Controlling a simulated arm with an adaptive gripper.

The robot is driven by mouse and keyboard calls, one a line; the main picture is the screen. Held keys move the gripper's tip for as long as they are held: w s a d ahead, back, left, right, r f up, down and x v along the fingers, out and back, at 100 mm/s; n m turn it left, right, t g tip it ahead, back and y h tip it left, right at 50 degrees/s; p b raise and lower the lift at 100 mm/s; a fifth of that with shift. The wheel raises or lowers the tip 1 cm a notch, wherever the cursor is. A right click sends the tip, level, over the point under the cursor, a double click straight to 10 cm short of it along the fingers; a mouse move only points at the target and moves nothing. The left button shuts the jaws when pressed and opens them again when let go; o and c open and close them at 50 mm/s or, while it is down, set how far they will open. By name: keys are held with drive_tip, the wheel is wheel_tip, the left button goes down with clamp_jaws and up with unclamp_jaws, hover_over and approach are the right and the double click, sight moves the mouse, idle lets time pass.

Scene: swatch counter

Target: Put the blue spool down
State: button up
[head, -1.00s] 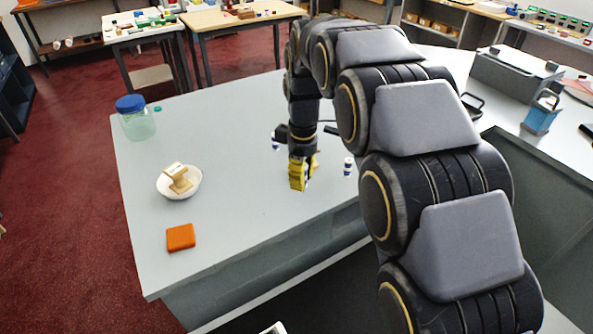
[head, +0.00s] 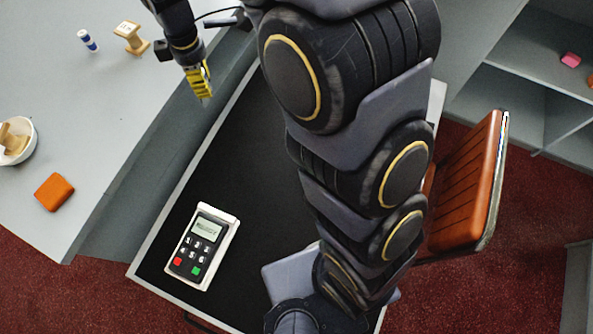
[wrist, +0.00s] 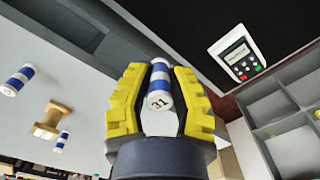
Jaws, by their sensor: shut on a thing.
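My gripper (head: 204,88) has yellow fingers, and in the wrist view (wrist: 158,95) they are shut on a blue-and-white striped spool (wrist: 160,72). The held spool has a white end marked "31". In the head view the held spool cannot be made out, and the gripper hangs near the counter's side edge. A second blue-and-white spool (head: 87,40) stands on the grey counter (head: 100,100), left of a wooden spool (head: 131,38).
An orange block (head: 54,192) and a white bowl (head: 32,150) holding a wooden piece are on the counter at left. A card reader (head: 204,245) lies on a black surface (head: 255,165). An orange-brown chair (head: 465,190) stands at right. Much of the counter's middle is clear.

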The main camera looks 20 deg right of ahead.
drive_tip(key=s+d+f, duration=0.2)
drive_tip(key=d+f, duration=0.3)
drive_tip(key=f, duration=0.2)
drive_tip(key=n, duration=0.2)
approach(266, 162)
drive_tip(key=shift+f, duration=3.65)
drive_tip(key=o, duration=0.7)
drive_tip(key=shift+f, duration=0.1)
